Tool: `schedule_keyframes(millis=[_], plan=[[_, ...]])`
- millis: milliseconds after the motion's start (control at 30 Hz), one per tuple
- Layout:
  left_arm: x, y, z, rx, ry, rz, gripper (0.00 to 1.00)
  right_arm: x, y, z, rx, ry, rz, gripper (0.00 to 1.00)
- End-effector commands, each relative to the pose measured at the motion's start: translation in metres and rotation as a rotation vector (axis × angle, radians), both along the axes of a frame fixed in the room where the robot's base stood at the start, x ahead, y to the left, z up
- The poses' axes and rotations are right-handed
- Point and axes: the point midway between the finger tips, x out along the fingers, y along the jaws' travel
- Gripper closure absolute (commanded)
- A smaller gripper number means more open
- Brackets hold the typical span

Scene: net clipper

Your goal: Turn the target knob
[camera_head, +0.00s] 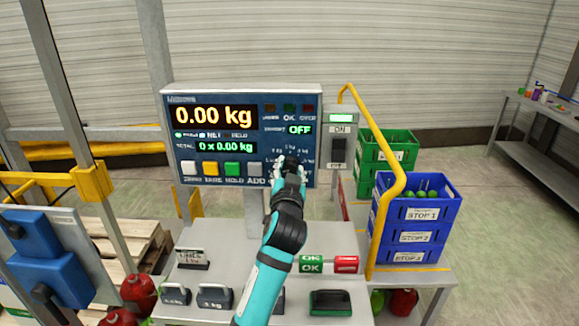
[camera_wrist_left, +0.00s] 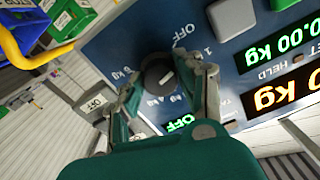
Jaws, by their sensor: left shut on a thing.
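The dark round knob (camera_wrist_left: 158,74) sits on the blue panel of the scale's control box (camera_head: 180,130), with a pale pointer mark and printed labels such as OFF and kg values around it. My left gripper (camera_head: 290,165) reaches the lower right of this panel and hides the knob in the head view. In the left wrist view its two fingers are on opposite sides of the knob, shut on it. The orange display (camera_head: 214,116) reads 0.00 kg, and a small green display (camera_head: 300,129) reads OFF. My right gripper is not in view.
Coloured buttons (camera_head: 232,169) line the panel's bottom edge, left of my gripper. A grey switch box (camera_head: 339,150) and a yellow bent rail (camera_head: 397,190) stand to the right. Blue crates (camera_head: 420,213) with green fruit are beyond the rail. Weights lie on the bench below.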

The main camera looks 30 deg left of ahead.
Motion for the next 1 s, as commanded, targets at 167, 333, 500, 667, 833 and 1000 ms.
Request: schedule_keyframes(millis=[167,333,500,667,833,1000], plan=[[0.0,0.001,0.005,0.126,0.072,0.001,0.96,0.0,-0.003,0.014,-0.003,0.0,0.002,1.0],[0.0,0.0,0.005,0.224,0.131,0.0,0.96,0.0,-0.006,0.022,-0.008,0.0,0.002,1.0],[0.0,0.001,0.005,0.299,0.175,0.002,0.96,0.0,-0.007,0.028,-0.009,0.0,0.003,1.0],[0.0,0.001,0.004,0.342,0.2,0.002,0.96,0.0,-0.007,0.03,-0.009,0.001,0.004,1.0],[0.0,0.001,0.004,0.361,0.211,0.001,0.96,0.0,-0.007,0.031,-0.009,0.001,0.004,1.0],[0.0,0.001,0.004,0.364,0.212,0.001,0.96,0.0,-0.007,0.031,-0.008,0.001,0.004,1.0]])
